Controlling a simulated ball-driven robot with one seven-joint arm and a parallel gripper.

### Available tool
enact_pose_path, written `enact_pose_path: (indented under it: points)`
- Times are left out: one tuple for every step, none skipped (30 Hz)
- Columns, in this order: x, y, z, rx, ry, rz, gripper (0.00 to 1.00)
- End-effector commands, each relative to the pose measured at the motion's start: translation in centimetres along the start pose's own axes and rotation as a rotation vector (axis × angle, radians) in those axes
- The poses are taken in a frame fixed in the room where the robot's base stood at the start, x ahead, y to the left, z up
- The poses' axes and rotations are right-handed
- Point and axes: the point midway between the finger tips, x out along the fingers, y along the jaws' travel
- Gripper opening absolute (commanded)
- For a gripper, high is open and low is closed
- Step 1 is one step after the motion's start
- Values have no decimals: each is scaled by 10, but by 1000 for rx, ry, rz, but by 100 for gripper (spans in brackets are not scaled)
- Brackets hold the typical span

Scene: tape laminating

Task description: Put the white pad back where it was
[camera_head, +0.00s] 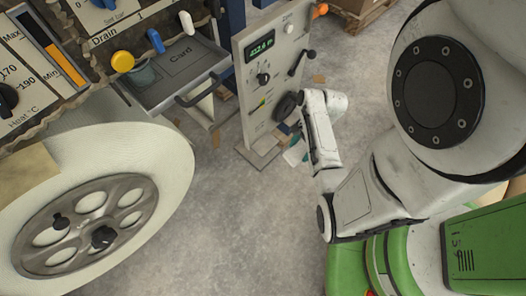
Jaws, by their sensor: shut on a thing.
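My gripper (297,137) is small and partly hidden behind my own forearm, in front of the lower part of the grey control panel (258,98). It is shut on a pale thing (293,156) just below it, which appears to be the white pad. Only a small piece shows, with a teal patch beside it, and its tilt cannot be told. I cannot make out from this view whether it touches the panel or the floor.
A large white roll with a grey spoked hub (88,228) fills the lower left. A pallet (362,14) stands at the back. Concrete floor (250,225) is clear in the middle.

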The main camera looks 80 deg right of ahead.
Motion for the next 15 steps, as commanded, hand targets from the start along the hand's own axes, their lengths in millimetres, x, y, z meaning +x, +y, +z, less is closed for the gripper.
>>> enact_pose_path:
  points:
    - [1,2,-2,10,-4,1,33]
    - [1,3,-2,13,-5,2,33]
    - [0,4,-2,15,-7,3,33]
    - [0,4,-2,16,-7,4,33]
    - [0,4,-2,16,-7,4,33]
    - [0,4,-2,15,-7,4,33]
    - [0,4,-2,15,-7,4,33]
    - [0,4,-2,14,-7,4,33]
    - [0,4,-2,14,-6,4,33]
    - [0,4,-2,14,-6,4,33]
    - [0,3,-2,13,-6,4,33]
    - [2,1,-2,13,-6,3,33]
    - [4,-2,-3,12,-6,3,33]
    - [6,-5,-3,12,-6,3,33]
    - [9,-11,-4,12,-6,3,33]
